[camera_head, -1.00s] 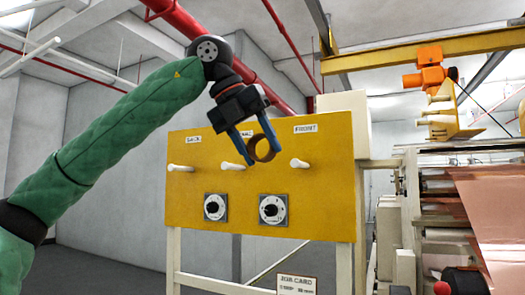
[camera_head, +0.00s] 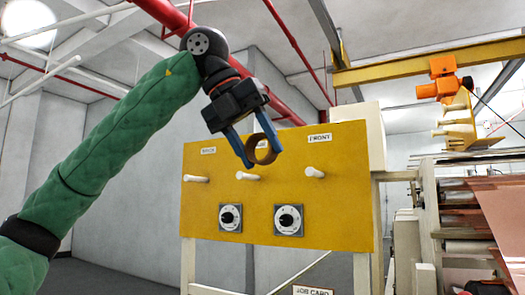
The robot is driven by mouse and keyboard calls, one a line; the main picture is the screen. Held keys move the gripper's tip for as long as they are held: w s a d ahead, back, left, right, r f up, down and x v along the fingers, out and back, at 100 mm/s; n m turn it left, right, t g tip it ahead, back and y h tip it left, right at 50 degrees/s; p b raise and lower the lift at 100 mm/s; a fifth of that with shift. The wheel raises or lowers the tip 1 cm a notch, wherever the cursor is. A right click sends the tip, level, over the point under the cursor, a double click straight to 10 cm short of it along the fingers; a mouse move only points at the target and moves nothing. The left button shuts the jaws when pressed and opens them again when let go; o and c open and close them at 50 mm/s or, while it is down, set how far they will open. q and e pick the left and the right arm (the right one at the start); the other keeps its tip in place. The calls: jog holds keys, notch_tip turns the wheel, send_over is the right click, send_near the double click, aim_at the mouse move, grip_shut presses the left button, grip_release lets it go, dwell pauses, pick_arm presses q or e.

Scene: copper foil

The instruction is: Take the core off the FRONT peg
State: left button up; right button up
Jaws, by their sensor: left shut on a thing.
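The yellow panel (camera_head: 345,215) carries three white pegs in a row. The FRONT peg (camera_head: 315,172), under the FRONT label (camera_head: 320,138), is bare. The middle peg (camera_head: 247,176) and the left peg (camera_head: 196,179) are bare too. My left gripper (camera_head: 262,155), with blue fingers, is shut on a brown ring-shaped core (camera_head: 264,150). It holds the core in front of the panel, up and left of the FRONT peg and apart from it in the picture. My right gripper is not in view.
Two dials (camera_head: 288,220) sit low on the panel, with a job card (camera_head: 313,290) below. To the right stands a machine with copper foil (camera_head: 500,200) and rollers. An orange hoist (camera_head: 441,75) hangs above it from a yellow beam.

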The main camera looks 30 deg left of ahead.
aim_at(248, 143)
pick_arm(q)
jog(key=shift+s+b, duration=0.35)
jog(key=shift+s, duration=1.25)
